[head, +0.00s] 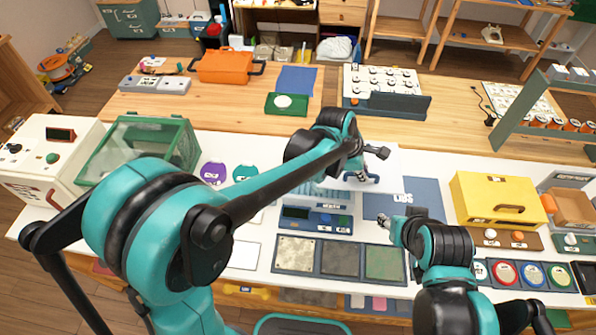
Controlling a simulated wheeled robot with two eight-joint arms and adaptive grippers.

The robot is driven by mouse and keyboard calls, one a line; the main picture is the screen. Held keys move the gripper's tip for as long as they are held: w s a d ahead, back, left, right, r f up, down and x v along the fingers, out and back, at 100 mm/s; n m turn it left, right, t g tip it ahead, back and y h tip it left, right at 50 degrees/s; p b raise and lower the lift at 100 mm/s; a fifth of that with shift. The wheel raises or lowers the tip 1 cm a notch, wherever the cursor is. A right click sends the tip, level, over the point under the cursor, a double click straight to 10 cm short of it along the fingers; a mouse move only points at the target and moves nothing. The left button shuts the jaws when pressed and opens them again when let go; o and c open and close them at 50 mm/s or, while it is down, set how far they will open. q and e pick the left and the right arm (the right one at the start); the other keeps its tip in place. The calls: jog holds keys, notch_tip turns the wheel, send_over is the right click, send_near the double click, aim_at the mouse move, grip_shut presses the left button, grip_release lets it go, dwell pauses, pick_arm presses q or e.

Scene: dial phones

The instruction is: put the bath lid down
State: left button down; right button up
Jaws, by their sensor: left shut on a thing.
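My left arm reaches across the middle of the table, and my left gripper (362,177) is shut just left of the blue mat marked LIDS (426,191). The bath lid is hard to make out; the gripper and arm hide most of what is held there. The blue bath (315,219) with a display and buttons on its front stands left of the mat, partly covered by my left arm. My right gripper (384,228) is low at the mat's front left edge; its fingers are too small to tell whether they are open.
Three framed sample panels (340,260) lie in front of the bath. A yellow case (496,198) stands right of the mat. A green glass-topped box (142,148) and a white machine (48,160) are at the left. A dial board (383,82) stands behind.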

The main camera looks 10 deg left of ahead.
pick_arm(q)
jog(key=w+a+f+b, duration=0.1)
jog(key=a+f, duration=0.2)
jog(key=w+a+f+b, duration=0.1)
jog(key=a+f, duration=0.3)
jog(key=a+f+b, duration=0.1)
jog(key=a+f, duration=0.3)
jog(key=shift+w+a+b, duration=0.15)
jog(key=shift+w+b, duration=0.2)
jog(key=shift+w, duration=0.05)
jog(key=shift+r, duration=0.1)
jog(key=shift+s, duration=0.1)
jog(key=shift+f+b, duration=0.35)
jog(key=shift+f, duration=0.05)
jog(key=c, duration=1.6)
grip_release()
jog(key=shift+r, duration=0.1)
